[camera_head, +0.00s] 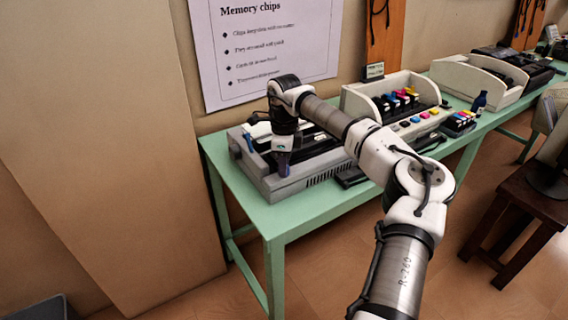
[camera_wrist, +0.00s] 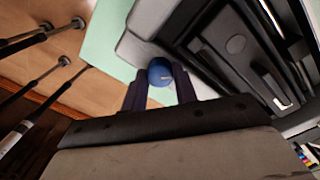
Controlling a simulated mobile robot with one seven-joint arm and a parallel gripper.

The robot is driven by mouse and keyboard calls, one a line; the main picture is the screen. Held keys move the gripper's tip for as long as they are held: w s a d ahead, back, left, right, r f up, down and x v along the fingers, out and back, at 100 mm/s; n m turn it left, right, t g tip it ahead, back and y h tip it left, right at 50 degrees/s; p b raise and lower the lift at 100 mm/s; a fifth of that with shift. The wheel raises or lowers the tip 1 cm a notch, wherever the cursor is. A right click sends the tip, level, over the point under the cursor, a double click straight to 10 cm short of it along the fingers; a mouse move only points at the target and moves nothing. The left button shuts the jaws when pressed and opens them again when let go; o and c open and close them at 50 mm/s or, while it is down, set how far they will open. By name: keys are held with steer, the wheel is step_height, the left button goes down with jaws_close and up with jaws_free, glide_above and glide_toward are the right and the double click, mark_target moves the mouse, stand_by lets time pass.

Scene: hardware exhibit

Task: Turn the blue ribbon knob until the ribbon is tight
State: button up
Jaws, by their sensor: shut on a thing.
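The blue ribbon knob (camera_wrist: 160,72) is a round blue piece with a small light mark on its face. It shows at the middle of the wrist view, on the side of the grey printer (camera_wrist: 138,48). My gripper (camera_wrist: 159,88) has its two dark fingers on either side of the knob, shut on it. In the head view, my gripper (camera_head: 281,160) points down at the left end of the printer (camera_head: 312,180) on the green table. The ribbon cannot be made out in either view.
The green table (camera_head: 310,212) runs along the wall to the back right. A cream printer (camera_head: 357,101) with coloured cartridges and a small dark bottle (camera_head: 479,102) stand on it. A dark wooden stool (camera_head: 525,205) is at the right. Floor in front of the table is clear.

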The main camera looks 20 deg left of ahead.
steer(key=m, duration=0.7)
steer(key=shift+b, duration=0.3)
steer(key=m, duration=0.4)
steer(key=m+b, duration=0.1)
steer(key=m, duration=0.2)
steer(key=shift+m, duration=0.3)
steer(key=m+b, duration=0.1)
steer(key=m, duration=0.2)
steer(key=shift+m, duration=0.3)
steer(key=m+b, duration=0.1)
steer(key=m, duration=0.2)
steer(key=shift+m, duration=0.4)
steer(key=m+b, duration=0.1)
steer(key=m, duration=0.3)
steer(key=shift+m+b, duration=0.5)
steer(key=shift+m, duration=1.1)
